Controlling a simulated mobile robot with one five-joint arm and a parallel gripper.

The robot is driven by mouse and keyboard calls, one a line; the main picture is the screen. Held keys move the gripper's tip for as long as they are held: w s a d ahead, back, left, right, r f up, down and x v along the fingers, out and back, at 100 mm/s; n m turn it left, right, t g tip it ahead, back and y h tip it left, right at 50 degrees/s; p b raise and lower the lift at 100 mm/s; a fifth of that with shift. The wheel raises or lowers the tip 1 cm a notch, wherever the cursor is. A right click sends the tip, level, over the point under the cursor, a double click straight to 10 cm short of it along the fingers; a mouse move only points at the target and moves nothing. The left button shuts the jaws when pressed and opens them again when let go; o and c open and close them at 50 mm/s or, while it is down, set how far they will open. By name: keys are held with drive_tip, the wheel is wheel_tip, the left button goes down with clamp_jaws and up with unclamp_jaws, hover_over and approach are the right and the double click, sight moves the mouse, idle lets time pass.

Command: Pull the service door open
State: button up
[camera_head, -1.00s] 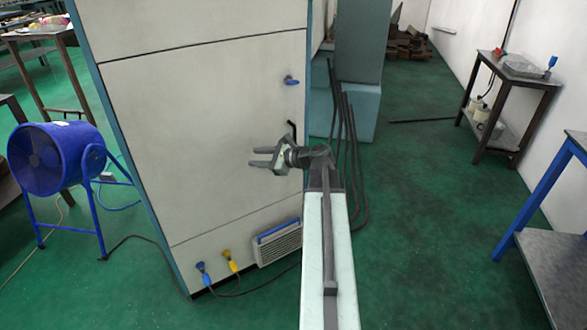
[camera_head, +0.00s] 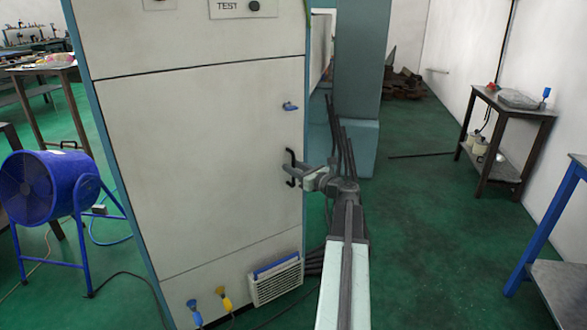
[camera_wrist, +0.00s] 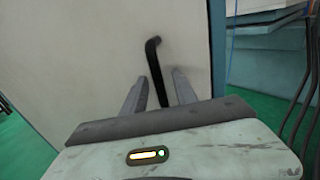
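The service door (camera_head: 200,160) is a large pale panel on the front of a tall cabinet, bounded by dark seams. It looks flush and closed. A black bent handle (camera_head: 289,156) stands out near its right edge; it also shows in the wrist view (camera_wrist: 153,56). My gripper (camera_head: 287,174) is at the handle, seen from the side in the head view. In the wrist view my gripper (camera_wrist: 160,75) has its fingers apart, with the handle's lower part between them. A gap shows on both sides of the handle. Its lower end is hidden behind my gripper body.
A blue latch (camera_head: 290,106) sits above the handle. A vent grille (camera_head: 275,281) and blue and yellow plugs (camera_head: 223,298) are low on the cabinet. A blue fan (camera_head: 48,187) stands left. Dark hoses hang right of the cabinet.

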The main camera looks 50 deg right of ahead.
drive_tip(key=shift+w, duration=0.1)
clamp_jaws()
idle(1.4)
